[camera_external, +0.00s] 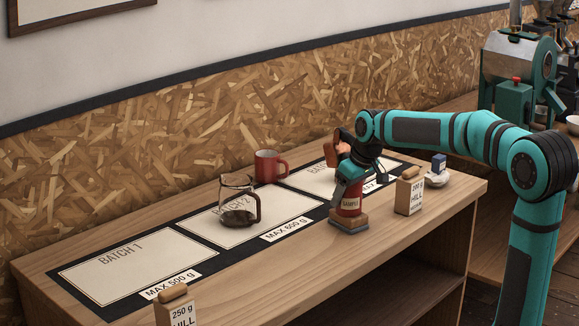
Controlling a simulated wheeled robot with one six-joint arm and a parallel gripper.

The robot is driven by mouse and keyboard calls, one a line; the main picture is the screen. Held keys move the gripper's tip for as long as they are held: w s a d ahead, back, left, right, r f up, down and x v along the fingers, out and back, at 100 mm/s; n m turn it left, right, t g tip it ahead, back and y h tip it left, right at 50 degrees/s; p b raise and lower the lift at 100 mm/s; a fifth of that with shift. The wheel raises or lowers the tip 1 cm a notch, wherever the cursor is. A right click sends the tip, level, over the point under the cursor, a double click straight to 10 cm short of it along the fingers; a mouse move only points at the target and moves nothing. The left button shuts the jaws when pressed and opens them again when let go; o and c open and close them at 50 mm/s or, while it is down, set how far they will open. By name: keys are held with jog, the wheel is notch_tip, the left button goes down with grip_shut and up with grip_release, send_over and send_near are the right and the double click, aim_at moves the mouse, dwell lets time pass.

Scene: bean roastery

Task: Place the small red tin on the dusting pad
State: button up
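The small red tin (351,203), labelled SAMPLE, is upright near the front edge of the counter. Directly under it is a brown block with a grey base (348,223), which looks like the dusting pad. The tin appears to touch the block, though a tiny gap cannot be ruled out. My gripper (350,188) points down over the tin, with its teal fingers at the tin's upper part. The gripper hides the tin's top, and whether the fingers press on it cannot be told.
A glass carafe (238,205) and red mug (268,167) stand left. A brown object (332,151) is partly hidden behind my gripper. The Batch 1 card (125,268) is clear.

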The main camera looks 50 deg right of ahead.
jog(key=o, duration=0.3)
jog(key=shift+o, duration=0.2)
jog(key=shift+r, duration=0.15)
jog(key=v, duration=1.2)
jog(key=s+a+r+t, duration=0.2)
jog(key=s+a+t, duration=0.4)
jog(key=s, duration=0.5)
jog(key=s+a+r+t, duration=0.3)
jog(key=s+a+t, duration=0.4)
jog(key=s+a, duration=0.4)
jog(key=shift+s+r, duration=0.2)
jog(key=shift+s, duration=0.6)
